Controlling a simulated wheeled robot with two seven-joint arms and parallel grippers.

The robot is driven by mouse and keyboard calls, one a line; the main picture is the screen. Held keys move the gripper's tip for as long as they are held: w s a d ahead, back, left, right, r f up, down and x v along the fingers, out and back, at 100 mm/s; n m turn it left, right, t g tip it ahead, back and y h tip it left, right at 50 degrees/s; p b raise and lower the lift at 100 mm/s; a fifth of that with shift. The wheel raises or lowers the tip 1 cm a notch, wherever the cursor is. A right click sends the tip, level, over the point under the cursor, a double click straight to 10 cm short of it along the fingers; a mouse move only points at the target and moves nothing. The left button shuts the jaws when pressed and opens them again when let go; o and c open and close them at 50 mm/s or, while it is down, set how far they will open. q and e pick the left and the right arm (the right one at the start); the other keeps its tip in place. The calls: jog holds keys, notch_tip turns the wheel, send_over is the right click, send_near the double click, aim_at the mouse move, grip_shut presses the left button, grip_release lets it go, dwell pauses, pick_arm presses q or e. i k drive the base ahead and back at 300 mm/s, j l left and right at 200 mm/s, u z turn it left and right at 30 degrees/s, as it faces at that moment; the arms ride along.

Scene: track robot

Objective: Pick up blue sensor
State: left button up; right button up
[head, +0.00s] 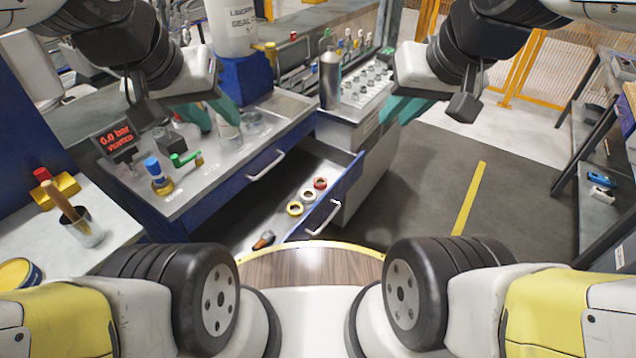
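A fitting with a blue cap on a brass-coloured base (157,178) stands upright on the left part of the grey workbench. A small blue and white device (600,180) lies on the shelf at the far right. I cannot tell for sure which one is the blue sensor. My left gripper (212,116) has teal fingers that show apart, with nothing seen between them. It is over the bench, behind and to the right of the blue-capped fitting. My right gripper (398,110) hangs in front of the bench's right section, and its finger gap is hidden.
A green-handled valve (186,158) and a red-lit display (115,140) are close to the blue-capped fitting. An open drawer (345,190) holding several rings juts out in front. A metal cup (82,232) stands at left. Floor is clear at right.

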aim_at(152, 164)
jog(key=u, duration=1.3)
